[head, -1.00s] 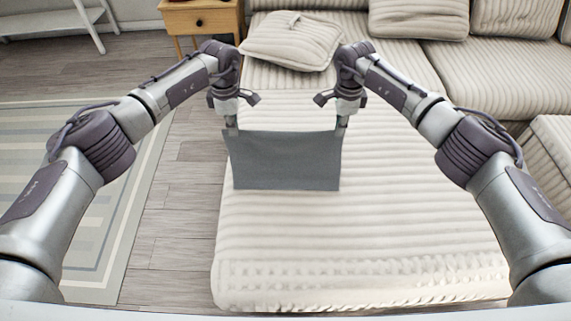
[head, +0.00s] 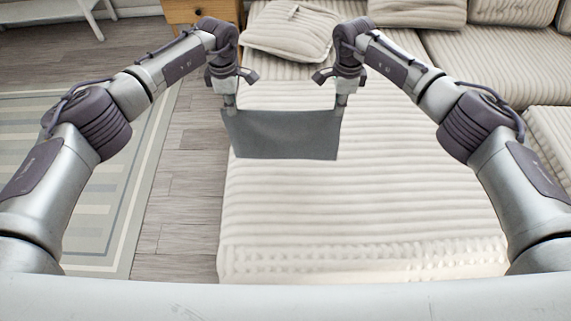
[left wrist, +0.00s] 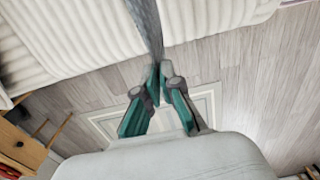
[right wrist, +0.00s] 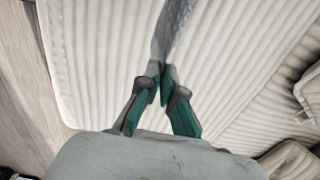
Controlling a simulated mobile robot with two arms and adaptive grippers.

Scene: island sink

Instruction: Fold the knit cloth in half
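The dark grey knit cloth (head: 283,136) hangs as a single flat sheet between my two grippers in the head view, its upper edge sagging slightly. My left gripper (head: 230,106) is shut on the cloth's upper left corner. My right gripper (head: 340,105) is shut on its upper right corner. In the left wrist view the cloth (left wrist: 147,22) runs edge-on from the closed fingertips (left wrist: 158,72). In the right wrist view the cloth (right wrist: 172,25) also runs up from the closed fingertips (right wrist: 164,75). The cloth's far side is hidden.
A cream ribbed sofa seat (head: 360,210) lies below and around the cloth, with wide bare room. A loose cushion (head: 290,32) is behind the grippers. A wooden side table (head: 200,11) stands at the back. A striped rug (head: 70,190) lies on the floor at left.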

